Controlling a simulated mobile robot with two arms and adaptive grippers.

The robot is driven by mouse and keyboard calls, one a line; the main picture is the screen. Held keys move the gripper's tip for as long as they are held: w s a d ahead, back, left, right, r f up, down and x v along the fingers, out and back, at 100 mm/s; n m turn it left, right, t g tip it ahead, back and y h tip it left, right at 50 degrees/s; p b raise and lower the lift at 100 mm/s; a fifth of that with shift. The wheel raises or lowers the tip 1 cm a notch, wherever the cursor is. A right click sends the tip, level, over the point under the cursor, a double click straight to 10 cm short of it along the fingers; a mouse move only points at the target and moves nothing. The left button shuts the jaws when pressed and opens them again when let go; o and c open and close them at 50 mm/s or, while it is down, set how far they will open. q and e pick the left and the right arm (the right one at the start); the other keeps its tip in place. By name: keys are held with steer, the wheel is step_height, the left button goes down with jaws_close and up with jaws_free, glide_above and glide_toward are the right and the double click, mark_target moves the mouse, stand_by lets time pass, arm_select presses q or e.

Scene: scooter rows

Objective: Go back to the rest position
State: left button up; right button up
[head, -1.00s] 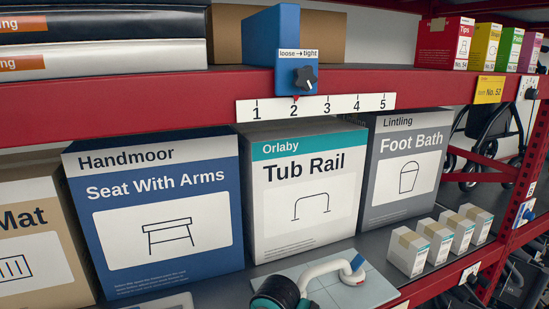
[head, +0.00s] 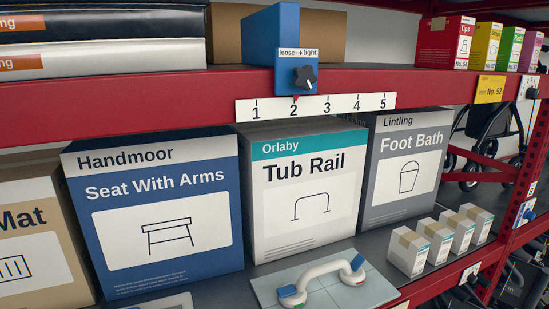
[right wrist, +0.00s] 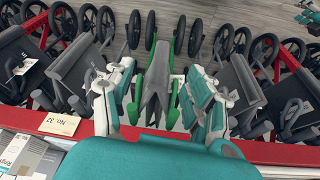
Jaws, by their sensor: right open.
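My right gripper (right wrist: 160,70) shows in the right wrist view with its two fingers spread apart. Nothing is between the fingertips at close range; a folded green and grey scooter (right wrist: 158,75) shows in the gap, beyond them. Neither gripper is in the head view, and my left gripper is in no view. In the head view a white grab handle with blue tabs (head: 322,272) lies on a pale tiled panel (head: 340,295) on the lower shelf.
A blue box with a dark knob (head: 305,78) sits on the upper red shelf (head: 150,92), its red marker at 2. Large cartons, including Tub Rail (head: 308,190), fill the lower shelf. Small white boxes (head: 408,250) stand right. Wheeled scooters (right wrist: 255,90) crowd the wrist view.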

step_height(320, 180, down, 34)
steer(key=s+d+g+b, duration=0.1)
steer(key=s+d+b, duration=0.15)
steer(key=b, duration=0.55)
steer(key=s+d+f+b, duration=0.1)
steer(key=s+f+b, duration=0.2)
steer(key=s+f, duration=0.5)
steer(key=s+d+f+g+b, duration=0.1)
steer(key=s+f+b, duration=0.2)
steer(key=s+f, duration=0.6)
step_height(320, 180, down, 6)
steer(key=shift+r+g+h, duration=0.1)
steer(key=shift+g+h, duration=0.2)
